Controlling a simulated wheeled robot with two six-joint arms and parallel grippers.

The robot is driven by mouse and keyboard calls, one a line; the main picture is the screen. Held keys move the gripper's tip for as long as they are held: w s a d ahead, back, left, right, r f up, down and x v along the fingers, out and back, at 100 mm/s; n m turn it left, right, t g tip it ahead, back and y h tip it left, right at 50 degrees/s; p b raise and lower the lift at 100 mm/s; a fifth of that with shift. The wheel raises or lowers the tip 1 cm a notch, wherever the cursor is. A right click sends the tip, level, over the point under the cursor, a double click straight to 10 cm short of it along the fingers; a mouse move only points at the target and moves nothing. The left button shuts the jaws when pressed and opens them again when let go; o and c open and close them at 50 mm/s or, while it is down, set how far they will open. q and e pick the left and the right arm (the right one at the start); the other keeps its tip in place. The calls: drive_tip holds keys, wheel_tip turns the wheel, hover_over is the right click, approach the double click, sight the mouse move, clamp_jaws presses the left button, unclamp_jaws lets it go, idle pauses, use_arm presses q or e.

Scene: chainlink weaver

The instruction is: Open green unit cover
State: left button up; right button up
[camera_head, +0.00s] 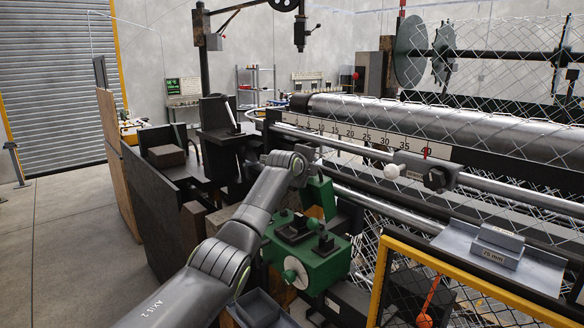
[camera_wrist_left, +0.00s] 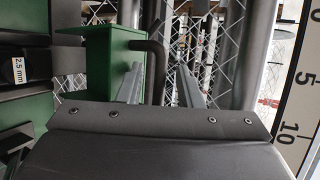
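The green unit (camera_head: 310,262) stands low in the middle of the head view, with dark blocks and small knobs on top and a pale round dial on its front. A green upright piece (camera_head: 320,196) rises behind it, beside my left wrist; I cannot tell surely that it is the cover. In the left wrist view a green box-shaped part (camera_wrist_left: 108,55) has a dark bent rod (camera_wrist_left: 155,70) at its right. My left gripper (camera_wrist_left: 160,58) has two grey fingers apart, with the rod seen between them; contact is unclear. The head view hides its fingertips.
A scale bar (camera_head: 350,134) and steel rollers (camera_head: 450,125) run right behind the unit. A yellow-framed mesh guard (camera_head: 455,262) stands at front right. A grey tray (camera_head: 268,310) lies below the unit. Open floor (camera_head: 60,235) is at left.

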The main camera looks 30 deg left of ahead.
use_arm(q)
drive_tip(key=b+v, duration=0.6)
drive_tip(key=v, duration=1)
drive_tip(key=shift+r, duration=0.2)
drive_tip(key=shift+s+d, duration=0.1)
drive_tip(key=shift+s, duration=0.05)
